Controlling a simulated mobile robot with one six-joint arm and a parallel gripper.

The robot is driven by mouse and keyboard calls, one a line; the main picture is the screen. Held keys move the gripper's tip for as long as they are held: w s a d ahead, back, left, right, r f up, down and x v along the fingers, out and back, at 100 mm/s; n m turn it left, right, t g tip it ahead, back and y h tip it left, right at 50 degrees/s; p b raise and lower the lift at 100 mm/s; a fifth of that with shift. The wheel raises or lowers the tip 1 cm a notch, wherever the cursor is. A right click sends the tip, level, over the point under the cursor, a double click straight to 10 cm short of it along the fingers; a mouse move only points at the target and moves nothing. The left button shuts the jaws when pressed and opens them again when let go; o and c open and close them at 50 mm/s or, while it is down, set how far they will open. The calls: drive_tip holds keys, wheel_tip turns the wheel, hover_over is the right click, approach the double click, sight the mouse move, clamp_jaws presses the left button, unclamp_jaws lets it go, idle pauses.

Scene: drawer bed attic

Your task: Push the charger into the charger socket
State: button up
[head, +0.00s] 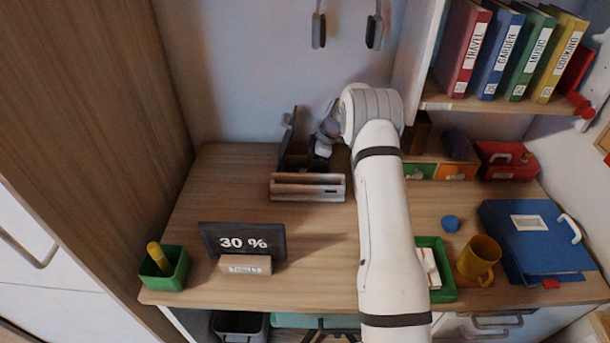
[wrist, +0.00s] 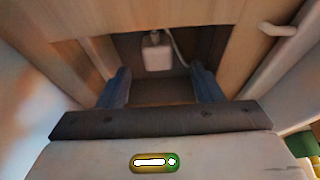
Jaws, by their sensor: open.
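A white charger (wrist: 157,54) with a pale cable shows in the wrist view, inside a wooden recess and beyond my fingertips. A small dark detail sits just above it; I cannot tell whether that is the socket or how the charger meets it. My gripper (wrist: 162,80) is open, with its two bluish fingers to the left and right of the charger's line and nothing between them. In the head view my gripper (head: 319,158) reaches down into an open wooden box (head: 308,190) at the back of the desk. The charger is hidden there.
The box's dark lid (head: 289,130) stands up at its left. A "30 %" display (head: 243,241) stands at the front left, beside a green cup (head: 164,268). A green tray (head: 440,285), a yellow mug (head: 479,258) and a blue binder (head: 530,240) lie right of my arm.

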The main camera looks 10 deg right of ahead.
sight(307, 169)
drive_tip(key=x, duration=0.4)
drive_tip(key=shift+w+f, duration=0.15)
drive_tip(key=shift+f, duration=0.05)
drive_tip(key=shift+c, duration=0.2)
drive_tip(key=c, duration=1)
drive_tip(key=shift+r, duration=0.15)
wheel_tip(307, 169, up, 18)
drive_tip(key=s+a+b, duration=0.1)
drive_tip(key=s, duration=0.5)
drive_tip(key=s+a+b, duration=0.1)
drive_tip(key=s, duration=0.4)
drive_tip(key=s+a+b, duration=0.1)
drive_tip(key=s, duration=0.5)
drive_tip(key=shift+s+a, duration=0.25)
drive_tip(key=shift+s, duration=0.1)
